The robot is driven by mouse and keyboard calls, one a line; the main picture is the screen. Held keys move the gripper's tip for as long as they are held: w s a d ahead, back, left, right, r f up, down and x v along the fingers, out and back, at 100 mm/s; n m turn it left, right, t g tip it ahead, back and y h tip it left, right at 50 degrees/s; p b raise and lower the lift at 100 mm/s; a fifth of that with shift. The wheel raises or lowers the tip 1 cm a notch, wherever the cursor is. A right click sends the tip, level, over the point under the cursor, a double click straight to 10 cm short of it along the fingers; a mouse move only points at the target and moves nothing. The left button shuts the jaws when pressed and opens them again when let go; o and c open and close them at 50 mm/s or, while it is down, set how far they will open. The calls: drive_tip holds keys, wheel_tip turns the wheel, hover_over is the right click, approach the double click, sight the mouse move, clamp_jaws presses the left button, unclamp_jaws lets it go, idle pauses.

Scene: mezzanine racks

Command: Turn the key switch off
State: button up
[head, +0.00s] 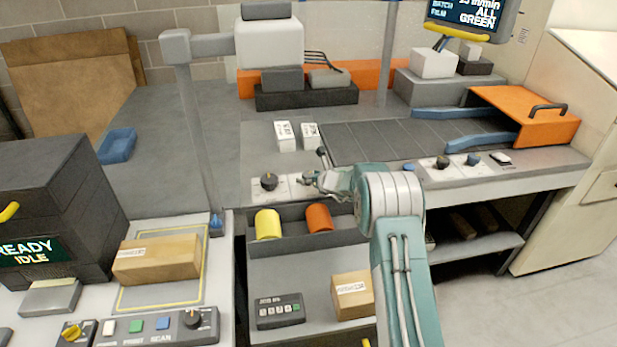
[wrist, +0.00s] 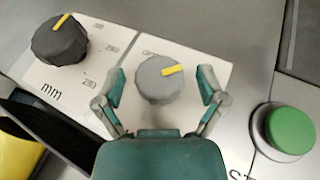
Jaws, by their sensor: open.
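A round grey knob (wrist: 160,84) with a yellow pointer mark sits on a white label plate in the wrist view, its mark pointing right and slightly up. My gripper (wrist: 161,76) is open, one finger on each side of this knob, with gaps visible. In the head view my gripper (head: 316,172) reaches over the panel's front edge, beside a black knob (head: 269,181). That black knob (wrist: 58,41) also shows in the wrist view, left of the grey one. A yellow-handled switch (head: 71,331) stands at the lower left. No readable label shows which control is the key switch.
A green push button (wrist: 289,130) sits right of the grey knob. Below the panel, an open tray holds a yellow roll (head: 267,224) and an orange roll (head: 319,218). A grey post (head: 199,140) rises to the left. A conveyor (head: 395,140) lies behind my arm.

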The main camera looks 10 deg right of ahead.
drive_tip(key=c, duration=1.1)
drive_tip(key=shift+c, duration=0.2)
drive_tip(key=shift+n+y, duration=0.5)
drive_tip(key=n+g+y, duration=0.2)
drive_tip(key=shift+d+f+n, duration=0.1)
drive_tip(key=shift+n, duration=0.2)
drive_tip(key=shift+n+g+y, duration=1)
drive_tip(key=shift+n+g, duration=0.1)
drive_tip(key=shift+g, duration=0.2)
drive_tip(key=shift+w+n+g+y, duration=0.1)
drive_tip(key=shift+n+g+y, duration=0.4)
drive_tip(key=shift+n+g, duration=0.35)
